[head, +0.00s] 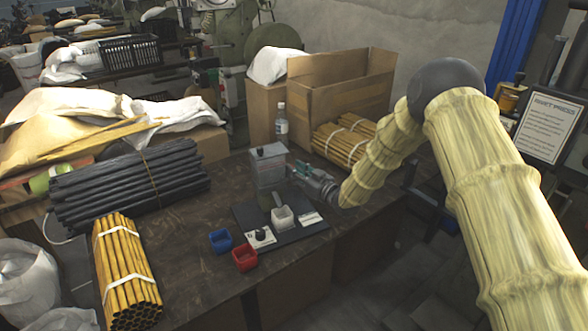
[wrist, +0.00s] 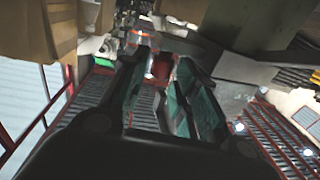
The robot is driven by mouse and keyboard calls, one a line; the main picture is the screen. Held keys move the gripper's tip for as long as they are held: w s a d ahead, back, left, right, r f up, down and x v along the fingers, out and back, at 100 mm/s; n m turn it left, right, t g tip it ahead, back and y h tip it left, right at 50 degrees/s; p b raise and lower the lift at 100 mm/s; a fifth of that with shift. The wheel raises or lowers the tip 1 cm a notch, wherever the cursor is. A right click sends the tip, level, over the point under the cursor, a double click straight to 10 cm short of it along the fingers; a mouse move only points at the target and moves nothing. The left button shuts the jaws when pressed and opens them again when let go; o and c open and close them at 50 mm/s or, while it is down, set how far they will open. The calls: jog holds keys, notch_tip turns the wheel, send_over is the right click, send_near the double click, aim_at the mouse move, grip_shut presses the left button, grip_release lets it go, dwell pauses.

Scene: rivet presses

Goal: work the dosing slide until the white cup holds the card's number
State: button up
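The grey dosing box (head: 269,168) stands upright on a dark base plate (head: 290,236) on the workbench. A small white cup (head: 283,218) sits on the plate in front of it, below a short grey chute (head: 277,201). Its contents are too small to tell. A white card (head: 310,218) lies right of the cup; its print is unreadable. Another white card (head: 261,238) with a dark knob lies left. My gripper (head: 296,171) is just right of the box; contact cannot be told. In the wrist view its teal-padded fingers (wrist: 165,95) stand apart, with nothing visible held. I cannot make out the slide.
A blue bin (head: 220,241) and a red bin (head: 244,257) stand left of the plate. Yellow tubes (head: 125,270) and black tubes (head: 130,188) lie farther left. A bottle (head: 282,123) and cardboard box (head: 343,85) stand behind.

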jog(key=shift+w+a, duration=0.5)
jog(key=shift+w, duration=0.05)
grip_shut()
jog(key=d, duration=0.1)
jog(key=w+d, duration=0.1)
jog(key=d+b, duration=0.1)
jog(key=shift+w+d, duration=0.3)
jog(key=shift+w, duration=0.1)
grip_release()
jog(key=shift+d, duration=0.15)
jog(key=v, duration=1.2)
